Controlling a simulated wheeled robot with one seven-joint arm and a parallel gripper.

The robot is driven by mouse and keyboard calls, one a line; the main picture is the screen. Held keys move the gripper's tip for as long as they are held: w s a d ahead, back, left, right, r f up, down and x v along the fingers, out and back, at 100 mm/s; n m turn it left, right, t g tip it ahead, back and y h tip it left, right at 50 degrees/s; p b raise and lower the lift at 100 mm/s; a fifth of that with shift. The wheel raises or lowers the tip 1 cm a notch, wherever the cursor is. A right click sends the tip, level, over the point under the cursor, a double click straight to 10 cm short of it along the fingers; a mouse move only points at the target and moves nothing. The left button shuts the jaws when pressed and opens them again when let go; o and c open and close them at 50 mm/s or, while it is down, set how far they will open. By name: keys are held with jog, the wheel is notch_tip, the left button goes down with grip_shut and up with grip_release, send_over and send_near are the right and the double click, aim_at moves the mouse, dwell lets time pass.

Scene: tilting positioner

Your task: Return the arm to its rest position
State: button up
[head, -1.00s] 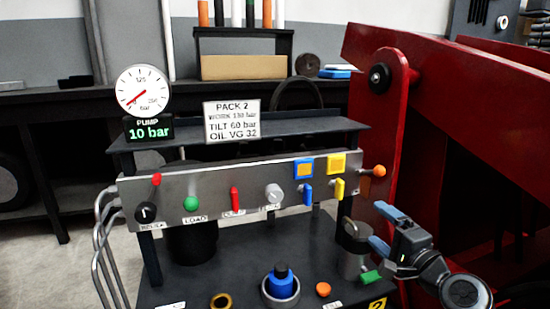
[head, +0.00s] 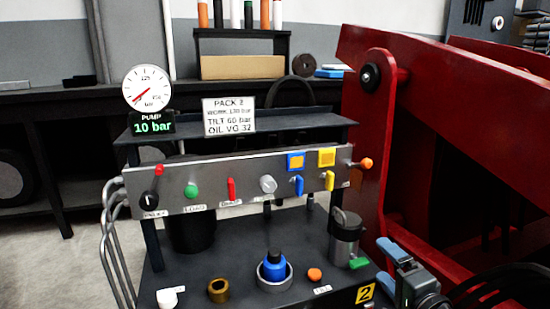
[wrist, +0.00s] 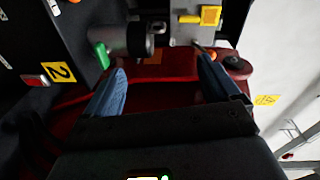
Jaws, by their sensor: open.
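My gripper (head: 388,263) is at the lower right of the head view, with its two blue fingers apart and nothing between them. It is to the right of the hydraulic bench, beside the yellow "2" label (head: 365,293). In the wrist view my gripper (wrist: 165,82) also shows open and empty, with the red machine frame (wrist: 180,97) beyond its fingers. The control panel (head: 250,189) carries a row of knobs and levers, and a gauge (head: 147,88) above it reads near the low end, with a display at 10 bar.
The red positioner structure (head: 450,110) fills the right side close to my gripper. A grey canister with a green lever (head: 358,263) stands on the bench near my fingers. A blue knob (head: 275,266) and an orange button (head: 314,275) sit on the bench top. A dark workbench runs behind.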

jog(key=s+f+n+h, duration=0.1)
jog(key=s+f, duration=0.2)
jog(key=s, duration=0.4)
jog(key=s+f+n+g+h, duration=0.1)
jog(key=s+f+n, duration=0.1)
jog(key=s+f, duration=0.35)
jog(key=s+f+n+h, duration=0.1)
jog(key=s+f, duration=0.1)
jog(key=s, duration=0.6)
jog(key=s+r+n+h, duration=0.1)
jog(key=s+r+n, duration=0.15)
jog(key=s, duration=0.75)
jog(key=s+r+n+h, duration=0.1)
jog(key=s+n, duration=0.2)
jog(key=s, duration=0.7)
jog(key=s+a+r+n, duration=0.2)
jog(key=s+r+n, duration=0.2)
jog(key=s+r, duration=0.4)
notch_tip(320, 180, up, 22)
jog(key=p, duration=2.2)
jog(key=shift+s+r+g+y+p, duration=0.15)
jog(key=shift+r+g+y+p, duration=0.1)
jog(key=shift+g+y+p, duration=0.15)
jog(key=shift+a, duration=0.1)
jog(key=shift+c, duration=0.4)
